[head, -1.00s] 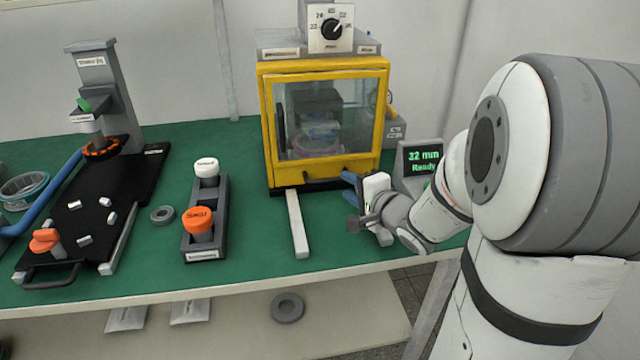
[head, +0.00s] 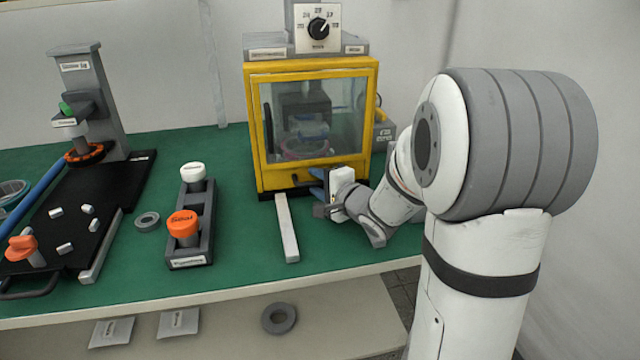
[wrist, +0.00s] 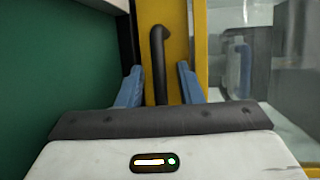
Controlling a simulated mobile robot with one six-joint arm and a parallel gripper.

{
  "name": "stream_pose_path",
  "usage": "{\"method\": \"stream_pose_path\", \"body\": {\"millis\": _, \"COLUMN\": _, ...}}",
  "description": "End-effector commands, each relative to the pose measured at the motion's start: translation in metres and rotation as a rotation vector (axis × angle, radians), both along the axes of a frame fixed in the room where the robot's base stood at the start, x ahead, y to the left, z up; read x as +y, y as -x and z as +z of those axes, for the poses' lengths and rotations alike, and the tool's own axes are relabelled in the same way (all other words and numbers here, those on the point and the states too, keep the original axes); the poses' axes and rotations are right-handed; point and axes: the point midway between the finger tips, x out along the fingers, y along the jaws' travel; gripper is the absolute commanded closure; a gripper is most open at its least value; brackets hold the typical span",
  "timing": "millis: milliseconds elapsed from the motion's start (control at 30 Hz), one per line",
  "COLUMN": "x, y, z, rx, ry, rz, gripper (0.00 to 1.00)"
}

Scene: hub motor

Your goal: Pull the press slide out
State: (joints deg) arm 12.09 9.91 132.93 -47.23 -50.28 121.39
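The press (head: 372,110) is a yellow-framed box with a glass front at the back of the bench. A black bar handle (head: 300,180) sits low on its front, and it also shows in the wrist view (wrist: 159,70) against the yellow frame (wrist: 180,50). My gripper (head: 316,183) is at the handle's right part. In the wrist view my gripper (wrist: 160,85) is open, with one blue finger on each side of the handle and visible gaps between. A pale rail (head: 287,230) runs forward from the press. The slide inside is only partly visible through the glass.
A grey holder (head: 190,262) with white and orange knobs stands left of the rail, beside a grey ring (head: 147,222). A black plate (head: 110,190) with a column stand is farther left.

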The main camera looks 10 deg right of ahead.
Motion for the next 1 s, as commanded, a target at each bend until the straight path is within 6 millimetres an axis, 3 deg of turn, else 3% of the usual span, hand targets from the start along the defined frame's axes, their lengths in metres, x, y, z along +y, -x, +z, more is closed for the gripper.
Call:
{"method": "stream_pose_path", "body": {"millis": 67, "x": -0.0003, "y": 0.0001, "z": 0.0001, "rx": 0.000, "ry": 0.000, "rz": 0.000, "gripper": 0.67}}
{"method": "stream_pose_path", "body": {"millis": 467, "x": -0.0009, "y": 0.0003, "z": 0.0001, "rx": 0.000, "ry": 0.000, "rz": -0.001, "gripper": 1.00}}
{"method": "stream_pose_path", "body": {"millis": 1000, "x": -0.0025, "y": -0.0016, "z": 0.0001, "rx": 0.001, "ry": 0.000, "rz": -0.004, "gripper": 1.00}}
